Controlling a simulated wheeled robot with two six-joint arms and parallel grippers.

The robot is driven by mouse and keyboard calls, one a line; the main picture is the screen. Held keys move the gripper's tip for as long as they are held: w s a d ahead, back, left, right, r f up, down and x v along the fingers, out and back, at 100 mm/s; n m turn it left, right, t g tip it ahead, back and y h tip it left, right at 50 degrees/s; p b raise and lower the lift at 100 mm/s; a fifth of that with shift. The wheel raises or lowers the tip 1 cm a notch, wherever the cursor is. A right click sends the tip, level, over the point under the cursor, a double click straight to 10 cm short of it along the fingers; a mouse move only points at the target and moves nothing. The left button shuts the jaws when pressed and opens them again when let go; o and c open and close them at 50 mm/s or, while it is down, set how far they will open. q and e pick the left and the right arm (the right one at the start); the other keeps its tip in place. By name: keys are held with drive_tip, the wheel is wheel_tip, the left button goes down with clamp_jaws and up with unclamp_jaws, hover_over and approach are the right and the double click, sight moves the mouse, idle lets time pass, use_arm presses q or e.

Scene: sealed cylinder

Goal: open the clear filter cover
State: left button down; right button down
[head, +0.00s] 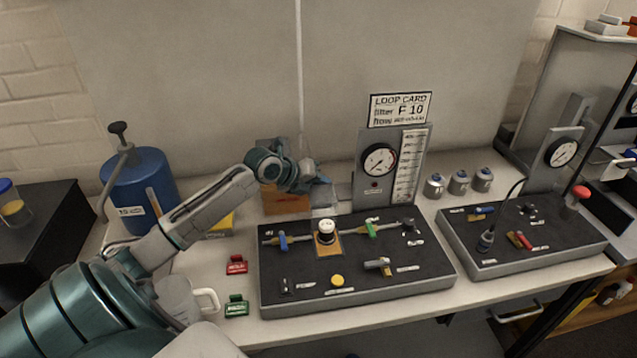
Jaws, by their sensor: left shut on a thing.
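My left gripper (322,184) reaches in over the back edge of the dark panel (360,281). It is shut on the clear filter cover (326,203), a pale see-through piece just below the fingertips. The cover stands raised behind the white-capped filter (326,229), which sits on a tan square on the panel and looks uncovered from above. The fingers hide part of the cover's upper edge, and its hinge is too small to make out. My right gripper is not in view.
The panel carries a blue valve handle (283,241), a green one (371,230) and a yellow knob (337,280). A gauge (379,160) stands behind. A brown box (286,201) is beside the cover. Red (236,265) and green (237,306) tags lie left of the panel.

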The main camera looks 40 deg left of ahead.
use_arm(q)
drive_tip(key=shift+s+f, duration=0.15)
drive_tip(key=shift+f, duration=0.2)
drive_tip(key=c, duration=1.3)
unclamp_jaws()
drive_tip(key=shift+r, duration=0.1)
drive_tip(key=shift+s+r, duration=0.1)
drive_tip(key=shift+r, duration=0.1)
drive_tip(key=p+v, duration=0.4)
drive_tip(key=v, duration=0.6)
drive_tip(key=shift+s+a+r+p, duration=0.15)
drive_tip(key=shift+s+p, duration=0.1)
drive_tip(key=shift+p, duration=0.15)
